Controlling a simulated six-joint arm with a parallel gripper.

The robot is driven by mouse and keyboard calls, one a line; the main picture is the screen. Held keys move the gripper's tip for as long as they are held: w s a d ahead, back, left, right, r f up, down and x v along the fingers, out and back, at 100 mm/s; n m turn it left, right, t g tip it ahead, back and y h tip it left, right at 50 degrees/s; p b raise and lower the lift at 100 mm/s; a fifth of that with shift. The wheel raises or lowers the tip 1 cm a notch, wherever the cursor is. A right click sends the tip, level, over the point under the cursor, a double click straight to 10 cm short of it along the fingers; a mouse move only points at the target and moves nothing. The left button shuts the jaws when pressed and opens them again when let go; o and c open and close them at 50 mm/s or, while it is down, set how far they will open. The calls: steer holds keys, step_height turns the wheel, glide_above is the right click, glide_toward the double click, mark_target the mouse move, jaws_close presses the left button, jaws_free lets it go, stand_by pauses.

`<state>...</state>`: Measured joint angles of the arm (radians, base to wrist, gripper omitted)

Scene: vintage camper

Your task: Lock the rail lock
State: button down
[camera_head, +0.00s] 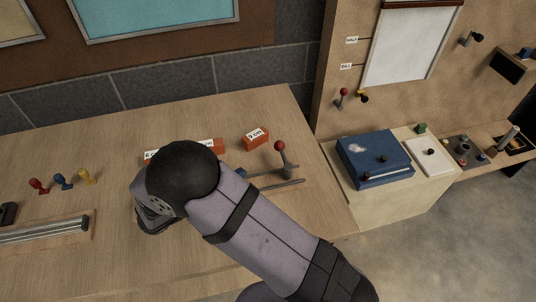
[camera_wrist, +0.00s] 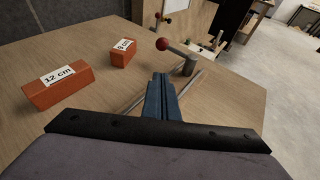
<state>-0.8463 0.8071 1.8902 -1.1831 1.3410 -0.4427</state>
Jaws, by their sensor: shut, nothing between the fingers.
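The rail lock is a grey post (camera_wrist: 190,66) with a lever arm ending in a red ball knob (camera_wrist: 162,44). In the wrist view the arm runs from the post up and left to the knob. In the head view the red knob (camera_head: 280,146) shows just beyond my wrist, above the rails (camera_head: 282,184). My gripper (camera_wrist: 160,78) shows as two blue fingers, closed together and empty. Its tips are just left of the post and below the knob in the wrist view. I cannot tell whether they touch the lock. My wrist hides part of the rails in the head view.
Orange blocks labelled 12 cm (camera_wrist: 58,85) and 9 cm (camera_head: 255,138) lie on the wooden table (camera_head: 120,250). Red, blue and yellow pegs (camera_head: 62,182) stand at the left. A blue box (camera_head: 372,160) sits on the right bench. The table's right edge is close to the lock.

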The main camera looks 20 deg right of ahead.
mark_target(260, 172)
steer(key=shift+d, duration=0.15)
steer(key=p+x, duration=0.3)
steer(key=x, duration=0.6)
steer(key=shift+w+d+f, duration=0.1)
steer(key=shift+w+d, duration=0.05)
steer(key=shift+d, duration=0.2)
steer(key=shift+w+d+r+p, duration=0.25)
steer(key=shift+w+d+p, duration=0.4)
steer(key=shift+d+p, duration=0.25)
steer(key=shift+w+d+p, duration=0.35)
steer(key=shift+w+d, duration=0.15)
steer(key=shift+d, duration=0.2)
steer(key=shift+w+d+m+b, duration=0.1)
steer(key=shift+m+b, duration=0.2)
steer(key=shift+b, duration=0.1)
